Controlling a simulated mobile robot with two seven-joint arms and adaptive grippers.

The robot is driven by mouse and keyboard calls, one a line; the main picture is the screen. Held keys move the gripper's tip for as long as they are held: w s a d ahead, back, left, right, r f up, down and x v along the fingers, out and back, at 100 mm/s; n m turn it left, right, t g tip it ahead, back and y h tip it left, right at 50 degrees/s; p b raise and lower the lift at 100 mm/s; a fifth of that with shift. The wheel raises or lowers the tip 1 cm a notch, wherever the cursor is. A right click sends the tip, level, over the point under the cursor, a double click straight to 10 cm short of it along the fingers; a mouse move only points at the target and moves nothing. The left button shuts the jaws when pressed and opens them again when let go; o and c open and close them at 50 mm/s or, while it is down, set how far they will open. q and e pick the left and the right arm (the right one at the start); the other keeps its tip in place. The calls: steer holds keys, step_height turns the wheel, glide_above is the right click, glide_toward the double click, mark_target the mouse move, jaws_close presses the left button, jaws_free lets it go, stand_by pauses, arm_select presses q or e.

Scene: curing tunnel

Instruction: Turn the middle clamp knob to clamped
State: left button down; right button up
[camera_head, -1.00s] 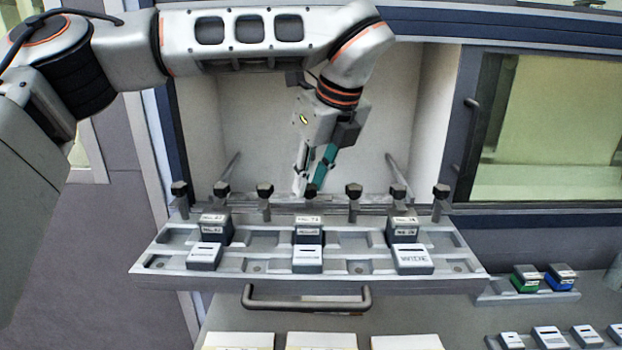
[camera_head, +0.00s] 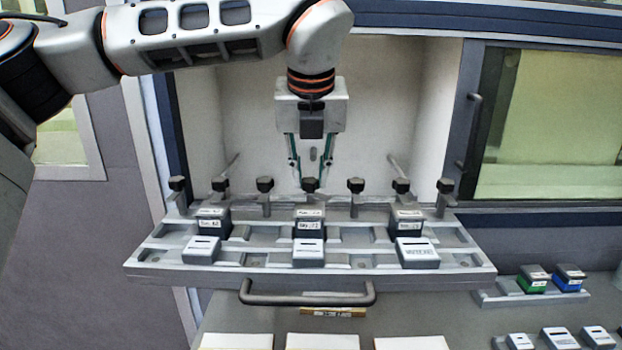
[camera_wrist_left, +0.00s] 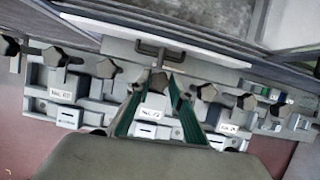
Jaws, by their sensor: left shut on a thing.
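The middle clamp knob (camera_head: 310,185) is a dark lobed knob in the middle of the row along the back edge of the grey tray. It also shows in the left wrist view (camera_wrist_left: 159,83). My left gripper (camera_head: 311,180) points down on it, with its two green-edged fingers on either side of the knob. The gripper also shows in the left wrist view (camera_wrist_left: 158,77), shut on the knob. The knob's marking is not readable, so its clamped state cannot be told. My right gripper is out of view.
Other dark knobs, such as one at the left (camera_head: 265,185) and one at the right (camera_head: 355,186), stand close by. The tray (camera_head: 255,262) holds several labelled blocks in front. The open tunnel recess (camera_head: 380,110) lies behind. A handle (camera_head: 305,299) sits below.

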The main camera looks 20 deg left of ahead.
arm_select(q)
steer(key=m+h, duration=0.1)
steer(key=m, duration=0.1)
steer(key=shift+a+m, duration=0.1)
steer(key=shift+m, duration=0.3)
steer(key=shift+m+h, duration=0.4)
steer(key=shift+m, duration=0.5)
steer(key=m+h+p, duration=0.1)
steer(key=m, duration=0.1)
steer(key=shift+a+m, duration=0.1)
steer(key=shift+m, duration=0.2)
steer(key=shift+m+g+h+p, duration=0.35)
steer(key=shift+m+p, duration=0.2)
steer(key=shift+m, duration=0.85)
steer(key=shift+m+h+p, duration=0.25)
steer(key=shift+m+p, duration=0.1)
steer(key=shift+m, duration=0.35)
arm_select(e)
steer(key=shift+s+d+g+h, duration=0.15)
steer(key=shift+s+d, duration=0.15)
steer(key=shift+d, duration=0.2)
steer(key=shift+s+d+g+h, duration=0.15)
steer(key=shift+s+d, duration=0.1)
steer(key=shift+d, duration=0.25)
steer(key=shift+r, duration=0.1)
